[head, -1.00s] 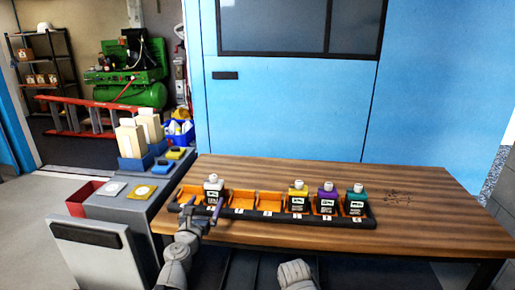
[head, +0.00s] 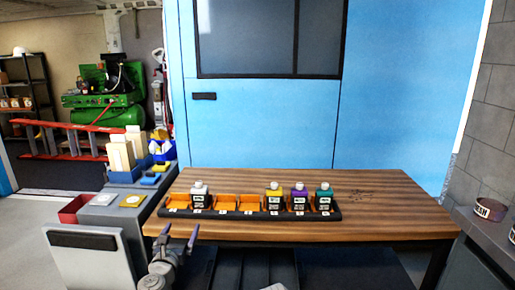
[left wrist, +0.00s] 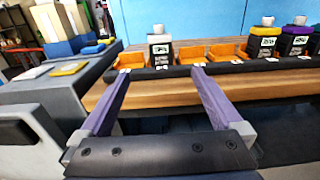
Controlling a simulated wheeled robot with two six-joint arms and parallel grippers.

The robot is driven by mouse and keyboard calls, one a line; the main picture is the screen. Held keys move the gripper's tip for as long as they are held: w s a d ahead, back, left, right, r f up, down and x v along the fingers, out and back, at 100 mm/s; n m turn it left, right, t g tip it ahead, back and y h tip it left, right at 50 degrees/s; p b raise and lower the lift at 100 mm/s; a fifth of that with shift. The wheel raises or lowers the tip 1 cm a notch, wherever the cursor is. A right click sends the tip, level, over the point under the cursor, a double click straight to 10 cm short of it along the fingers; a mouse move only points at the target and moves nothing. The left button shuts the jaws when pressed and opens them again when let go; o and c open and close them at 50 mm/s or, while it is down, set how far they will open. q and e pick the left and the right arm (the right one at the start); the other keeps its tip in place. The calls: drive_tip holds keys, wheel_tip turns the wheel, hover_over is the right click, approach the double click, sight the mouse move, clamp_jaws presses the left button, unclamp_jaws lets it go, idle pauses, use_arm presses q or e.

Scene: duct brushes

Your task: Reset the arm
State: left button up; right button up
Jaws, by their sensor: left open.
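My left gripper (head: 180,238) is open and empty, with two purple fingers spread apart. In the head view it is in front of the table's front left edge, below the rack in the picture. The left wrist view shows both fingers (left wrist: 160,76) apart with nothing between them. The long black rack (head: 250,215) with orange compartments lies on the wooden table. My right gripper is out of view.
The wooden table (head: 390,200) is clear right of the rack. A grey counter (head: 482,238) with dark rings is at the far right.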

use_arm(q)
drive_tip(key=s+d+f+m+g+h, duration=0.35)
drive_tip(key=d+f+m, duration=0.3)
drive_tip(key=m, duration=0.45)
drive_tip(key=s+d+f+m+g+h, duration=0.25)
drive_tip(key=d+f+m+g, duration=0.35)
drive_tip(key=m, duration=0.5)
drive_tip(key=s+a+f+m+g+y, duration=0.3)
drive_tip(key=s+f+m+g, duration=0.1)
drive_tip(key=s+f+m, duration=0.15)
drive_tip(key=s+a+f+m+g+y, duration=0.2)
drive_tip(key=s+f+m+g+y, duration=0.15)
drive_tip(key=s+m, duration=0.3)
drive_tip(key=s+d+r+m+g+y+p, duration=0.1)
drive_tip(key=s+d+r+m+y+p, duration=0.1)
drive_tip(key=s+d+m, duration=0.65)
wheel_tip(320, 180, up, 37)
drive_tip(key=w+d+n+p, duration=0.1)
drive_tip(key=n+p, duration=0.2)
drive_tip(key=p, duration=3.4)
drive_tip(key=shift+w+r+h+p, duration=0.2)
drive_tip(key=shift+w+h+p, duration=0.15)
drive_tip(key=shift+w+p, duration=0.05)
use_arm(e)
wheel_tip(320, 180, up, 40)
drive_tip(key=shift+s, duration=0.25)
use_arm(q)
drive_tip(key=shift+d, duration=0.1)
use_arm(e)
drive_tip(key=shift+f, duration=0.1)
